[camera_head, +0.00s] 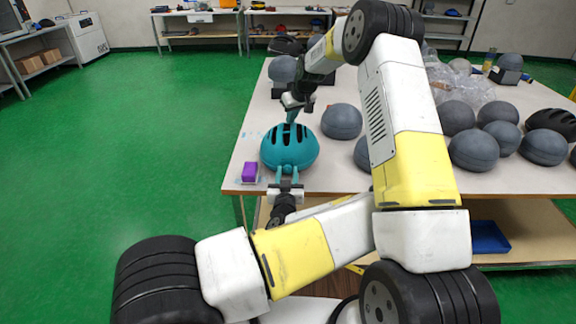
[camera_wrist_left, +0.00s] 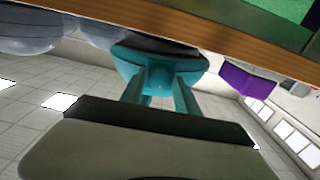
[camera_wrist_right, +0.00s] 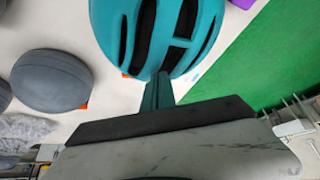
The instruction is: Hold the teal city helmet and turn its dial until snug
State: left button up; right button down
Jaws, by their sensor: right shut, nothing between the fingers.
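The teal helmet (camera_head: 289,146) sits upright near the table's front left edge; it also shows in the left wrist view (camera_wrist_left: 190,68) and the right wrist view (camera_wrist_right: 172,30). My left gripper (camera_head: 286,171) is low at the near side of the helmet. Its two teal fingers (camera_wrist_left: 160,88) stand apart, on either side of a small teal part at the helmet's rim; I cannot tell whether they touch it. My right gripper (camera_head: 291,116) points down at the helmet's far top side, fingers together and empty. Its fingertips (camera_wrist_right: 159,80) reach the shell.
A purple block (camera_head: 250,171) lies left of the helmet at the edge of the white table (camera_head: 335,182). Grey domes (camera_head: 341,121) stand to its right and behind. A black helmet (camera_head: 556,120) and clear plastic wrap (camera_head: 470,92) are farther right. Green floor lies open at left.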

pick_arm(q)
jog(key=shift+o, duration=0.9)
pick_arm(e)
jog(key=shift+s+f, duration=0.25)
jog(key=shift+f, duration=0.25)
jog(key=shift+r, duration=0.1)
jog(key=shift+w+r, duration=0.2)
jog(key=shift+r, duration=3.05)
